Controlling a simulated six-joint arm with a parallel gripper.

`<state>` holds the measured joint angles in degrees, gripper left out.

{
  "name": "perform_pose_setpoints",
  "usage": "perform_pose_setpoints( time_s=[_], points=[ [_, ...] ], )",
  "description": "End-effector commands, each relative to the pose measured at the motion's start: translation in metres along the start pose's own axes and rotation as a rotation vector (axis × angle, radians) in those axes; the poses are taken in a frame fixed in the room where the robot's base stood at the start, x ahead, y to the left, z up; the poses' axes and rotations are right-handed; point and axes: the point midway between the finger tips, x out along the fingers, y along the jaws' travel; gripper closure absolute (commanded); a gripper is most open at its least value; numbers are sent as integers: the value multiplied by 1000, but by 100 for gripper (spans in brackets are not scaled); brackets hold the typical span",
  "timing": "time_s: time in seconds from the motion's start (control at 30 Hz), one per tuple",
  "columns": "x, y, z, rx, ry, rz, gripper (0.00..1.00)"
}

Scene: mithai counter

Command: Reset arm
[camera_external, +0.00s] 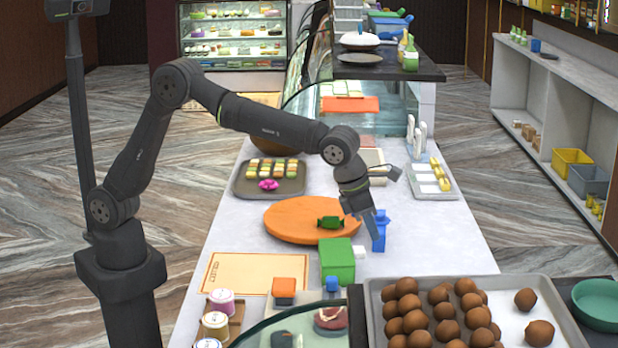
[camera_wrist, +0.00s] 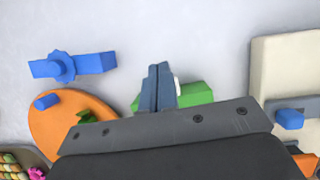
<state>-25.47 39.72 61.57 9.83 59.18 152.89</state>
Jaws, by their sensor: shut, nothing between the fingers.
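My gripper (camera_external: 373,226) is at the end of my bent arm, low over the white counter (camera_external: 431,239). Its fingers (camera_wrist: 158,88) are together and empty. In the external view a blue piece (camera_external: 381,231) stands just right of the fingertips. In the wrist view a blue piece (camera_wrist: 85,65) lies apart from the fingers, to their left. A green block (camera_external: 338,262) is just left of and nearer than the gripper; in the wrist view it is partly hidden behind the fingers (camera_wrist: 203,95).
A round orange board (camera_external: 290,221) with a green candy-shaped piece (camera_external: 330,222) lies left of the gripper. A tray of sweets (camera_external: 240,180) is behind it. A metal tray with brown balls (camera_external: 512,289) is at the front right. Right of the blue piece, the counter is clear.

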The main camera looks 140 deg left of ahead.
Motion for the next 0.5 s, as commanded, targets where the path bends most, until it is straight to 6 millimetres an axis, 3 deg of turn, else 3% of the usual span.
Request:
perform_pose_setpoints(
  time_s=[0.17, 0.5],
  points=[
    [-28, 0, 14, -1, -4, -2, 100],
    [-45, 0, 55, -1, -1, 0, 100]
  ],
)
